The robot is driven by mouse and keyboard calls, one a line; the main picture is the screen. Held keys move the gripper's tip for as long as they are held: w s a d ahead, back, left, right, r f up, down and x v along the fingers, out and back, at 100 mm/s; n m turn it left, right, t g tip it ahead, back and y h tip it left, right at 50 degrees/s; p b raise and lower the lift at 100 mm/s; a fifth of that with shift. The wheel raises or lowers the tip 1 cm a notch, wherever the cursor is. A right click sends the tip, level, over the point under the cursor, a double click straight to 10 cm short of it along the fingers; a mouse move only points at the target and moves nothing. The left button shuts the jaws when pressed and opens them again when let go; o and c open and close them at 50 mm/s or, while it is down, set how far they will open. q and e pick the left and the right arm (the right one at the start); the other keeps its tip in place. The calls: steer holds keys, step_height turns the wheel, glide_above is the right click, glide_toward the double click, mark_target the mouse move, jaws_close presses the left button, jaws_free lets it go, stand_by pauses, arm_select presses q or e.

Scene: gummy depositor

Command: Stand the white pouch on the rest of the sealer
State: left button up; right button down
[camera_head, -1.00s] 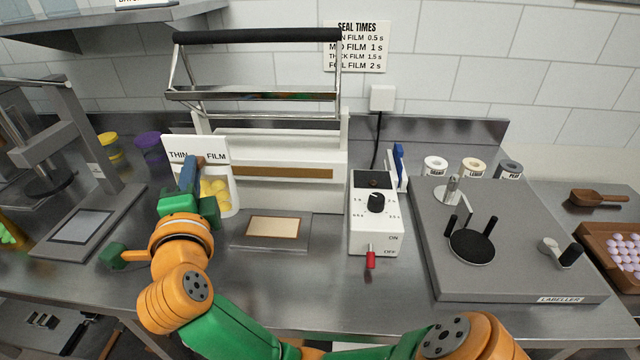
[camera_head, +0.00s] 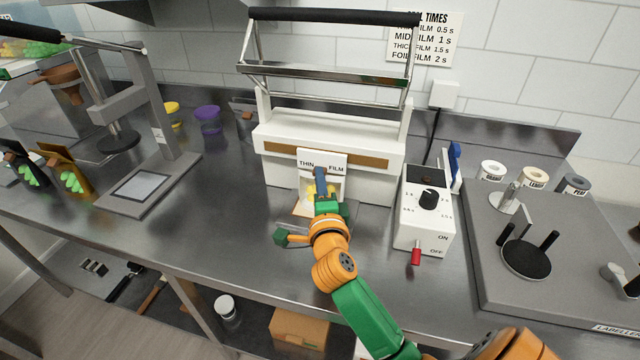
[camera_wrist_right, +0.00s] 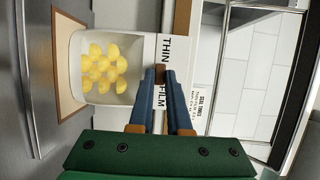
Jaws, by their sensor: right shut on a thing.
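The white pouch (camera_head: 336,160) has a "THIN FILM" header and a clear window with yellow gummies; it also shows in the right wrist view (camera_wrist_right: 146,52). My right gripper (camera_head: 320,172) is shut on its header, and its blue fingers (camera_wrist_right: 160,75) pinch the header in the wrist view. The pouch is upright in front of the sealer (camera_head: 280,133). The rest, a low plate with a tan pad (camera_head: 301,209), is mostly hidden behind the pouch and my gripper. In the wrist view the pouch bottom is close to the pad (camera_wrist_right: 63,90); I cannot tell whether they touch. My left gripper is out of view.
The sealer's bar (camera_head: 335,17) is raised above the pouch. A control box (camera_head: 424,215) with a dial and red switch stands to the right, beside the labeller (camera_head: 570,230). A press (camera_head: 150,130) stands at the left.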

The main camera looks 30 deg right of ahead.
steer(key=c, duration=0.9)
jaws_free()
steer(key=shift+o, duration=0.2)
steer(key=b+v, duration=0.1)
steer(key=v, duration=1.1)
steer(key=shift+b, duration=0.35)
steer(key=shift+s+r, duration=0.1)
steer(key=shift+r, duration=0.05)
